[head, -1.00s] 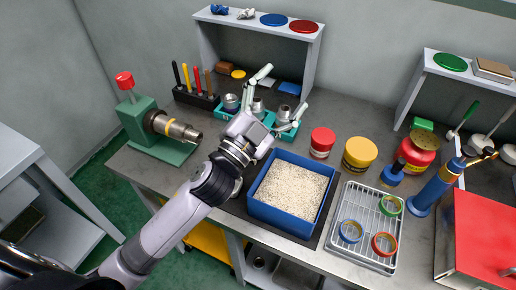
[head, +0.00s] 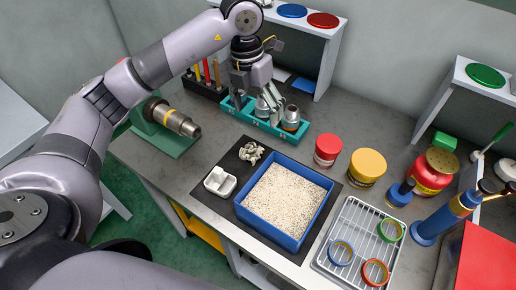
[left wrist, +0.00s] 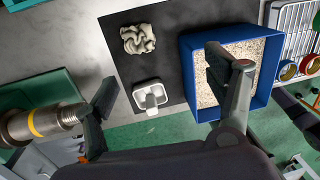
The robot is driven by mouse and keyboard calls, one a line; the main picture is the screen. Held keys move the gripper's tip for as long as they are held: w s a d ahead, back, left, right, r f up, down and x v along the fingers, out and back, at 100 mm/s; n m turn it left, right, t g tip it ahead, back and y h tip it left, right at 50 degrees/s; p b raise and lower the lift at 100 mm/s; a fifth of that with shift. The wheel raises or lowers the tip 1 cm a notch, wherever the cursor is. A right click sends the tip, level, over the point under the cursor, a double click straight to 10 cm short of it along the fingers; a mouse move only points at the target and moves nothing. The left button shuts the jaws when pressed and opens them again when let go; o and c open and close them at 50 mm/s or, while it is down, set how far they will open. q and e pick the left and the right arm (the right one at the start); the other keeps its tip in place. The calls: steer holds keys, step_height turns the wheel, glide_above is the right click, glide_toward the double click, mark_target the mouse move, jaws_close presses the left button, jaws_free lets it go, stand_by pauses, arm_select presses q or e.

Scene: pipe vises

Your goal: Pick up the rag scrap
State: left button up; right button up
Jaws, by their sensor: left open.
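The rag scrap (head: 251,153) is a small crumpled cream cloth on the dark mat, behind the white dish and left of the blue bin. It also shows in the left wrist view (left wrist: 138,39), at the top, uncovered.
A white dish (head: 220,182) sits near the rag. A blue bin (head: 240,212) of pale granules stands to the right. The teal holder (head: 240,118) with metal parts is behind. A green vise (head: 165,140) stands left. Bare grey bench lies left of the mat.

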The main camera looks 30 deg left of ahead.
arm_select(q)
steer(key=a, duration=0.2)
steer(key=p, duration=0.3)
glide_above(251, 148)
steer(key=shift+y, duration=0.4)
steer(key=f, duration=1.1)
steer(key=shift+s+d+f, duration=0.2)
steer(key=shift+s+d, duration=0.1)
steer(key=shift+s, duration=0.05)
steer(key=f, duration=0.1)
steer(key=f+p, duration=0.1)
steer(key=f, duration=0.1)
steer(key=f+p, duration=0.1)
steer(key=f, duration=0.1)
steer(key=shift+w+a, duration=0.25)
steer(key=shift+f, duration=0.2)
steer(key=shift+c, duration=0.5)
steer(key=c, duration=0.7)
